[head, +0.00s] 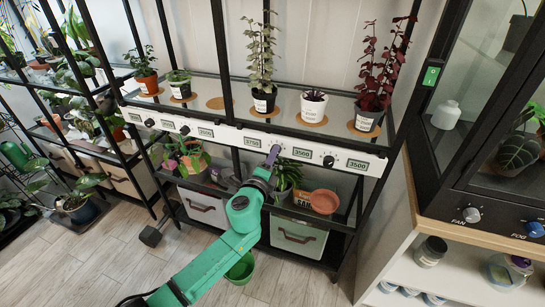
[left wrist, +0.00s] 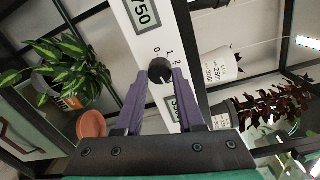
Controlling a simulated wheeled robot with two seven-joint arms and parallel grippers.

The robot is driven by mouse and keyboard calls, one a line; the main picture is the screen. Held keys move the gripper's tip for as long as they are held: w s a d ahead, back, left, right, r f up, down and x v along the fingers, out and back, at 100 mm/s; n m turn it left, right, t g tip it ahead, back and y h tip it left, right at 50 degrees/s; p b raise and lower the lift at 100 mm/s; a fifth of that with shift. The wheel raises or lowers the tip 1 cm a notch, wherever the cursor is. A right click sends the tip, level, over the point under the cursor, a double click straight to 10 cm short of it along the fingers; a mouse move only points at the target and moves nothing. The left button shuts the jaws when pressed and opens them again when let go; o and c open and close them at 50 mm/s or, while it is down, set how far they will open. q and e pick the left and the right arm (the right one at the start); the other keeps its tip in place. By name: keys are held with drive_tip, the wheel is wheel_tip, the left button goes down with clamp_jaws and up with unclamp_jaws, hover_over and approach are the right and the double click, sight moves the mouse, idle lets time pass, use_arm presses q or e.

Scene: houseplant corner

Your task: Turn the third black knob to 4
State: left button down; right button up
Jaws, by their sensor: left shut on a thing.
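A white strip (head: 342,154) runs along the shelf's front edge, with black knobs set between small number displays. My left gripper (head: 272,156) has its purple fingers at the strip, between the displays reading 3750 (head: 252,142) and 3500 (head: 301,153). In the left wrist view, the left gripper (left wrist: 161,80) is shut on a round black knob (left wrist: 160,68), one finger on each side. Other black knobs show at the right (head: 328,161) and left (head: 185,130).
Potted plants, among them a dark red one (head: 369,112), stand on the shelf above the strip. Below are a terracotta bowl (head: 324,201) and storage bins (head: 298,241). A green pot (head: 240,268) is on the floor. A black-framed cabinet (head: 440,194) stands at the right.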

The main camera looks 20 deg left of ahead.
use_arm(q)
drive_tip(key=shift+f, duration=0.1)
drive_tip(key=c, duration=0.5)
unclamp_jaws()
drive_tip(key=s, duration=0.9)
drive_tip(key=s+b, duration=0.1)
drive_tip(key=s, duration=0.4)
drive_tip(key=shift+s+a+r, duration=0.25)
drive_tip(key=shift+a+r, duration=0.05)
drive_tip(key=shift+r, duration=0.05)
